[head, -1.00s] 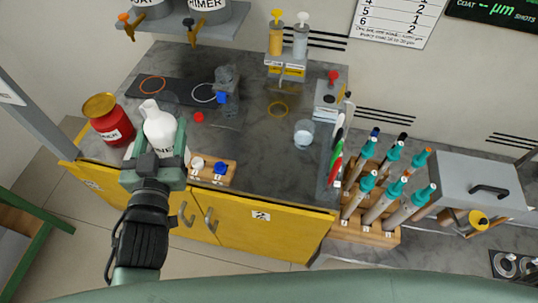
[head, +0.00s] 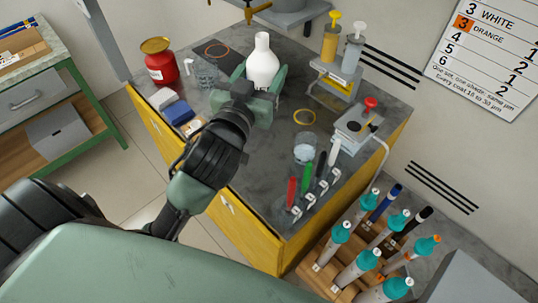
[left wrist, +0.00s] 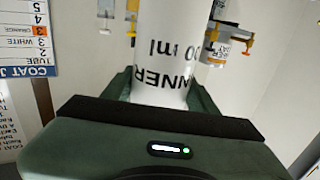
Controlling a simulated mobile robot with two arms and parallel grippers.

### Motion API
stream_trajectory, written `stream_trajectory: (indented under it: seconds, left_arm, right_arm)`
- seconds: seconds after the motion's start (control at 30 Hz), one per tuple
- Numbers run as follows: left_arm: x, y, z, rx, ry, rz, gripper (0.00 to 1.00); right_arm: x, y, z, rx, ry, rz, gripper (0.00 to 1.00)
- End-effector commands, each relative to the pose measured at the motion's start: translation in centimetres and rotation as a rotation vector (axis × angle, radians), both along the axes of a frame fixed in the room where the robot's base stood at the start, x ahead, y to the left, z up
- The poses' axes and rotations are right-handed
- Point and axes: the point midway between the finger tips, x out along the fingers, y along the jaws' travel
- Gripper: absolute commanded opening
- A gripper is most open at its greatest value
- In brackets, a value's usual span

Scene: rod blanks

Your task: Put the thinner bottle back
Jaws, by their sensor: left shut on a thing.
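The white thinner bottle (head: 262,62) is upright between the fingers of my left gripper (head: 260,86), which is shut on it. It is over the back part of the dark grey worktop, right of the red can. I cannot tell whether its base touches the surface, because the gripper hides it. In the left wrist view the bottle (left wrist: 165,50) fills the space between the fingers, with its label lettering upside down. My right gripper is not in view.
A red can (head: 160,65), a clear cup (head: 207,76) and an orange ring (head: 217,49) are left of the bottle. A pump stand (head: 335,82), a yellow ring (head: 304,117) and a glass beaker (head: 304,149) are to its right. A dispenser shelf (head: 290,20) overhangs behind.

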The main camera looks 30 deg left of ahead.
Motion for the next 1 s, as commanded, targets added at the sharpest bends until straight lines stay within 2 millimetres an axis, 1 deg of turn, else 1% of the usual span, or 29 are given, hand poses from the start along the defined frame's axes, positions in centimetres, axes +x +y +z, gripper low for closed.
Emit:
stream_trajectory:
  seconds: [0.03, 0.1, 0.3, 0.43, 0.5, 0.6, 0.7, 0.77, 0.9, 1.0]
  left_arm:
    - [0.0, 0.0, -1.3, 0.001, 0.007, 0.001, 0.00]
    - [-0.1, 0.0, -3.2, 0.001, 0.012, 0.001, 0.00]
    - [-0.1, 0.0, -8.7, 0.001, 0.011, 0.000, 0.00]
    - [-0.1, 0.0, -11.9, 0.000, 0.008, 0.001, 0.00]
    - [-0.1, 0.1, -13.2, 0.001, 0.006, 0.002, 0.00]
    - [-0.1, 0.0, -14.4, 0.000, 0.004, 0.001, 0.00]
    - [-0.1, 0.1, -14.9, 0.001, 0.002, 0.001, 0.00]
    - [-0.1, 0.0, -15.6, 0.000, 0.004, 0.001, 0.00]
    - [-0.1, 0.0, -18.0, 0.000, 0.005, 0.001, 0.00]
    - [-0.1, 0.0, -19.0, 0.000, 0.004, 0.000, 0.00]
  right_arm:
    - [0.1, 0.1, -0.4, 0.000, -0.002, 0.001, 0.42]
    - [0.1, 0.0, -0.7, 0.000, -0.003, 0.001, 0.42]
    - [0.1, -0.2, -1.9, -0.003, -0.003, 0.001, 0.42]
    - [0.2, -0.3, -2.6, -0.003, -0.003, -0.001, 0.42]
    - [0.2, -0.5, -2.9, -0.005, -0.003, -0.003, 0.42]
    - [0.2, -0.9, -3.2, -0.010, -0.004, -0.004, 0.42]
    - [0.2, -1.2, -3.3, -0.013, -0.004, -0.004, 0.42]
    - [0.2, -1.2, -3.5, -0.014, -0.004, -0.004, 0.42]
    - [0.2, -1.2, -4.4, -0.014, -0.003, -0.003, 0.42]
    - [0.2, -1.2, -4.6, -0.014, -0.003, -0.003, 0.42]
